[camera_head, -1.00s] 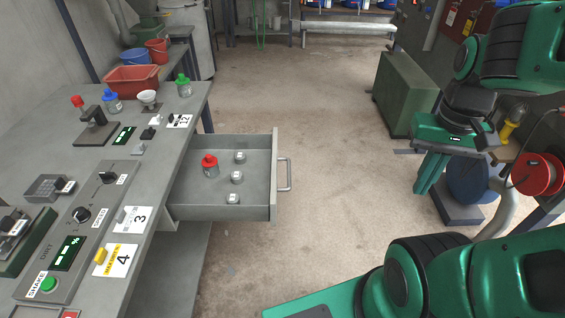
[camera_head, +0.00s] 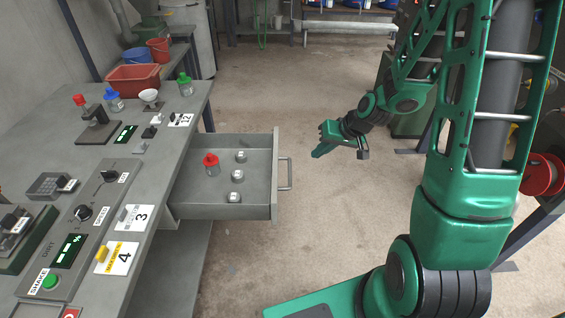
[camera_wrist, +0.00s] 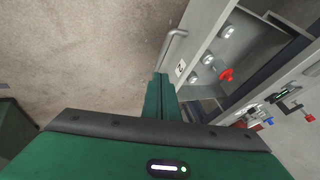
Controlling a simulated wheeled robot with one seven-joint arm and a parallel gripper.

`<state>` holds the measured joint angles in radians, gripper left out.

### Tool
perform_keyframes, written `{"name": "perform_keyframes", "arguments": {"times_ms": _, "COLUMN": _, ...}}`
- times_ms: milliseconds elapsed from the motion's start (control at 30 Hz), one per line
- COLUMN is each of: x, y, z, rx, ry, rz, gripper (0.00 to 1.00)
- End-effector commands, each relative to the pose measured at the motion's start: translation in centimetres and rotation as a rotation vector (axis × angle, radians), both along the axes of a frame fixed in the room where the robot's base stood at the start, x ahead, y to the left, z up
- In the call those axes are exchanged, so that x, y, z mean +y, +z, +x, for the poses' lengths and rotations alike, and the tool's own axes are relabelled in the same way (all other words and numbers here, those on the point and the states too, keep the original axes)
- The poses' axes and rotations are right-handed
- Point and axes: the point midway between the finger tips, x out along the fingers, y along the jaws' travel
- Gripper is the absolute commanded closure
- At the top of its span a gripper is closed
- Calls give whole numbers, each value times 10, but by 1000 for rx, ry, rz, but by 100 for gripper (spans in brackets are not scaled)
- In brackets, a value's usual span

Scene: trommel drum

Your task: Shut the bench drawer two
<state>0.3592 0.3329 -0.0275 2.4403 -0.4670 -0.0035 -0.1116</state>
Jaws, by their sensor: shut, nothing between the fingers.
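The bench drawer (camera_head: 245,212) stands pulled out from the grey bench, with a bar handle (camera_head: 288,174) on its front. In the drawer are a red-capped jar (camera_head: 211,165) and several small metal pieces. The drawer also shows in the wrist view (camera_wrist: 203,48), with its handle (camera_wrist: 172,45) beyond my fingertips and a label on its front that I cannot read. My gripper (camera_head: 319,153) is shut and empty, in the air to the right of the handle and apart from it. In the wrist view the shut fingers (camera_wrist: 160,80) point toward the drawer front.
The bench top (camera_head: 165,150) carries switches, knobs, number cards, a blue-capped jar (camera_head: 113,101) and a green-capped jar (camera_head: 185,85). A red tub (camera_head: 132,78) stands behind. The floor right of the drawer is clear. A red reel (camera_head: 540,173) is at the right.

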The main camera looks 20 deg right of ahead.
Motion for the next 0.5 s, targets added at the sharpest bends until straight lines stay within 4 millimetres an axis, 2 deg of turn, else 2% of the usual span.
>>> {"name": "perform_keyframes", "arguments": {"times_ms": 133, "x": 11, "y": -11, "z": 16, "rx": -38, "ry": -8, "rz": 46, "gripper": 100}}
{"name": "perform_keyframes", "arguments": {"times_ms": 367, "x": 19, "y": -22, "z": 26, "rx": -52, "ry": -10, "rz": 61, "gripper": 100}}
{"name": "perform_keyframes", "arguments": {"times_ms": 500, "x": 25, "y": -37, "z": 34, "rx": -49, "ry": -8, "rz": 60, "gripper": 100}}
